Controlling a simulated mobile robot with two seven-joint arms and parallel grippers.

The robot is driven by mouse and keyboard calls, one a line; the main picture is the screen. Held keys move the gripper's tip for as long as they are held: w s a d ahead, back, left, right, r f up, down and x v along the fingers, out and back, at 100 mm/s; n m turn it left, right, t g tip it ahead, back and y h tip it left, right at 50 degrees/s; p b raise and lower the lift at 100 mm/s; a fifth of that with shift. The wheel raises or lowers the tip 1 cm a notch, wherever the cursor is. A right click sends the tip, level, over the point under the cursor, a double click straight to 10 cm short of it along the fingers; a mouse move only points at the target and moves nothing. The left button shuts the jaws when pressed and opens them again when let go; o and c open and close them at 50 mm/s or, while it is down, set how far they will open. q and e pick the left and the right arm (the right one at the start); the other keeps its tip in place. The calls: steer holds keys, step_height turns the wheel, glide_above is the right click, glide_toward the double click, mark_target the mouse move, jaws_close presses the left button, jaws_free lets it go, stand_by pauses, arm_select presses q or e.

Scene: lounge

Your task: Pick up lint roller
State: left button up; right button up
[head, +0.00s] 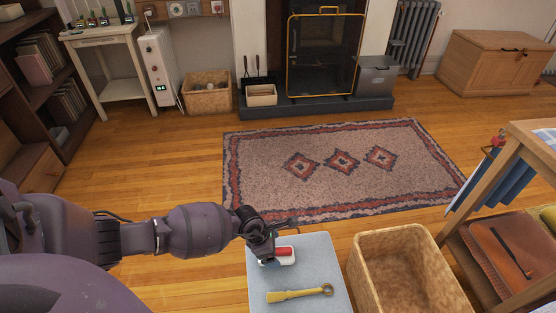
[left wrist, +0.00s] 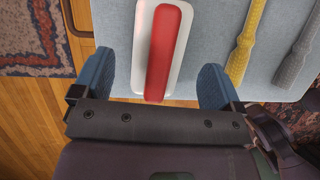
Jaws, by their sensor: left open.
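A red bar on a white rounded base (head: 285,256), which I take to be the lint roller, lies on a small table with a light grey-blue top (head: 318,262). It also shows in the left wrist view (left wrist: 163,48), pointing lengthwise between the fingers. My left gripper (head: 270,246) is over the near end of it and partly hides it in the head view. In the left wrist view its two blue fingers (left wrist: 155,82) are wide apart, one on each side, with gaps and nothing held. My right gripper is not in view.
A yellow tool with a ring end (head: 300,294) lies on the same tabletop, right of the red-and-white item in the left wrist view (left wrist: 246,42). A wicker basket (head: 362,285) stands just right of the table. A patterned rug (head: 330,190) lies beyond on open floor.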

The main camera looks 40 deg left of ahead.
mark_target(278, 254)
arm_select(q)
steer(key=x, duration=0.1)
steer(key=b+x, duration=0.1)
steer(key=x, duration=0.1)
steer(key=shift+s+f, duration=0.15)
steer(key=shift+s, duration=0.05)
steer(key=shift+w+d+f+b, duration=0.1)
steer(key=shift+w+f+b, duration=0.1)
steer(key=shift+f+b, duration=0.15)
steer(key=shift+w+d, duration=0.1)
steer(key=shift+w, duration=0.05)
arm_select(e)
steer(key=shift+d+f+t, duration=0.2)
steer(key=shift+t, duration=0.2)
arm_select(q)
steer(key=shift+c, duration=0.3)
steer(key=c, duration=1)
